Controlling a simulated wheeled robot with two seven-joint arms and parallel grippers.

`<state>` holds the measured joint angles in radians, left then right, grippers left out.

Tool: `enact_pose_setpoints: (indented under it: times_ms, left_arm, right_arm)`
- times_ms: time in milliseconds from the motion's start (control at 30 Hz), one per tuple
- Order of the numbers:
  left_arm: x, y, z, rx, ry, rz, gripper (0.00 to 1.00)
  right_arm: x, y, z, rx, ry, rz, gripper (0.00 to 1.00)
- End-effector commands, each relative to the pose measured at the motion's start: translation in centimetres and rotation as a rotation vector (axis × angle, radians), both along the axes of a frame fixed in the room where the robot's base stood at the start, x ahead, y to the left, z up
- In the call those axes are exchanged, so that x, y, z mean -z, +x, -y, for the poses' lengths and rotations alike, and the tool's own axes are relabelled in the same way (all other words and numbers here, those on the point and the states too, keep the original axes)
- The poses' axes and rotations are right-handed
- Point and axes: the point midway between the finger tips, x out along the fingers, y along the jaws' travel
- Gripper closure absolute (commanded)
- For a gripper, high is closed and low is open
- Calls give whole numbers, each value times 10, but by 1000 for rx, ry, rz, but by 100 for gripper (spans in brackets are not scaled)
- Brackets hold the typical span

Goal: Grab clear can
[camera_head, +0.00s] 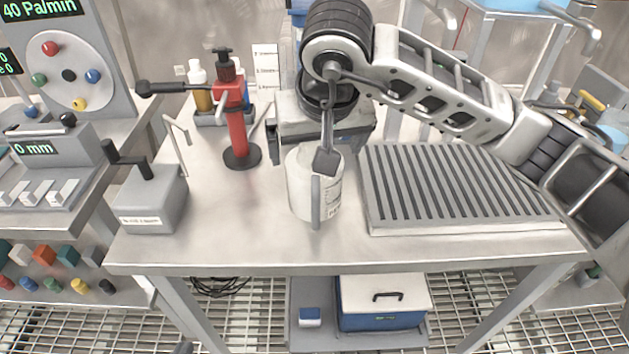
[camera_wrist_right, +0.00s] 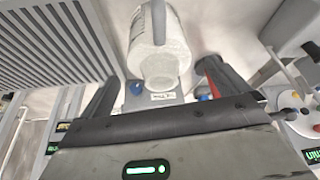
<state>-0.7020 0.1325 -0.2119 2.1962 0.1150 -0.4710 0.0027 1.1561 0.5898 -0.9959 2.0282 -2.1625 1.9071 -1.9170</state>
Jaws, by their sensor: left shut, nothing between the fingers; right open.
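The can (camera_head: 303,185), a whitish, cloudy cylinder with print on its right side, stands upright near the table's front middle. A grey upright strip crosses its front. My right arm comes in from the right, and the right gripper (camera_head: 320,142) is just behind the can, partly hiding its top. In the right wrist view the can (camera_wrist_right: 160,62) shows beyond and between the spread fingers of the right gripper (camera_wrist_right: 165,88). That gripper is open and I see no grip on the can.
A ribbed metal tray (camera_head: 455,225) lies right of the can. A red pump stand (camera_head: 237,135) stands behind left, and a grey box with a lever (camera_head: 152,200) at the table's left edge. The tabletop (camera_head: 230,215) left of the can is clear.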

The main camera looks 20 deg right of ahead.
Motion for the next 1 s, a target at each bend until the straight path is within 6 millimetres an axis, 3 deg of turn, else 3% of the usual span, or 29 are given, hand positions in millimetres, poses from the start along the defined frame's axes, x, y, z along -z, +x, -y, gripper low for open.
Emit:
enact_pose_setpoints:
  times_ms: [267,600,867,1000]
  left_arm:
    - [-1,0,0,0,1,0,100]
    - [-1,2,-1,0,11,-1,100]
    - [1,2,-1,1,12,-4,100]
    - [1,2,-1,1,12,-3,100]
  right_arm:
    - [21,9,1,0,1,-2,0]
    - [61,28,5,0,2,-1,0]
    - [64,30,5,-1,2,1,0]
    - [64,30,5,-1,2,1,33]
